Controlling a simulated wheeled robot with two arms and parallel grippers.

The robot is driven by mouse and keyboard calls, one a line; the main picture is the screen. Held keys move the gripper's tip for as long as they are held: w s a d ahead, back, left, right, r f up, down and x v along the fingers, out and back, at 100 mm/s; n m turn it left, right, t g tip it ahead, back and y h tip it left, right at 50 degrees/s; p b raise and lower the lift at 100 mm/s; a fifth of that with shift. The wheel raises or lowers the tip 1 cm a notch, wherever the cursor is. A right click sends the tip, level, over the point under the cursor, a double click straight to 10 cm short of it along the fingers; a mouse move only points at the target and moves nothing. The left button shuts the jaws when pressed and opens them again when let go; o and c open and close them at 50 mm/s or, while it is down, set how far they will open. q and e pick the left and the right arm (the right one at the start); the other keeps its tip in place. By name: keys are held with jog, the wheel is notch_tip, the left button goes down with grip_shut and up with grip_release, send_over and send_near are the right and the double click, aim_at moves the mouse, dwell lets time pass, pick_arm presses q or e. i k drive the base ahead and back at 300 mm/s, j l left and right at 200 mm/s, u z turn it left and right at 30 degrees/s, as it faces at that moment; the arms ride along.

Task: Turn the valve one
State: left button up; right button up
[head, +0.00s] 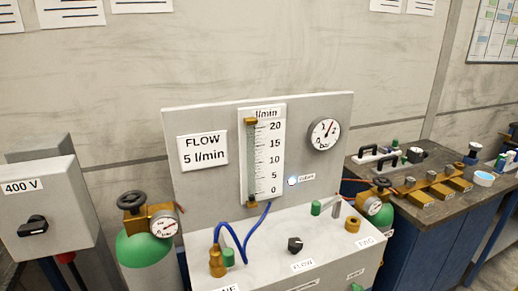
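A grey bench panel (312,251) stands in front of me with a sloped backboard. At its front left is a brass valve fitting (217,263) with a green part beside it and a blue hose. A label below it is cut off by the frame edge and ends in "NE". At the right is a brass fitting (352,224) near a label (367,241) reading TWO. A green-tipped lever (316,207) lies behind it. A black knob (295,244) sits above a FLOW label. Neither of my grippers is in view.
A flow tube scale (264,150) and a round gauge (324,134) are on the backboard, with a FLOW 5 l/min sign. A green gas cylinder (143,249) with a black handwheel stands left, beside a 400 V box (45,205). A workbench (425,165) with fittings is at right.

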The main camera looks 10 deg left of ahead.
aim_at(133, 205)
jog(key=j+u, duration=0.1)
jog(key=u, duration=1.2)
